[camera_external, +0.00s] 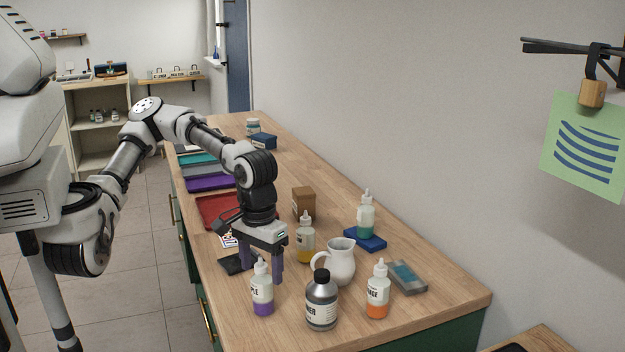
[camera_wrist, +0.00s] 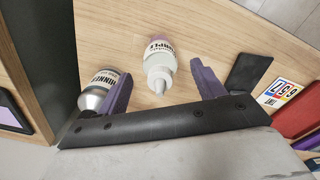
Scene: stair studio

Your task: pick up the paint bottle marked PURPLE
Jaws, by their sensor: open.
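The paint bottle marked PURPLE (camera_external: 262,290) stands upright near the left edge of the counter, a clear dropper bottle with purple paint at its bottom. Its label is partly turned away in the external view. In the wrist view the bottle (camera_wrist: 160,62) appears between the two fingers and beyond their tips, its white nozzle toward me. My gripper (camera_external: 262,272) points down, open and empty, just behind the bottle; its purple fingers (camera_wrist: 160,85) also show in the wrist view. I see no contact with the bottle.
A grey THINNER bottle (camera_external: 321,302) stands right of the purple one, and beside a finger in the wrist view (camera_wrist: 97,92). Nearby are a yellow bottle (camera_external: 305,240), white jug (camera_external: 341,262), orange bottle (camera_external: 377,292) and green bottle (camera_external: 366,215). A dark flat piece (camera_external: 236,263) lies left.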

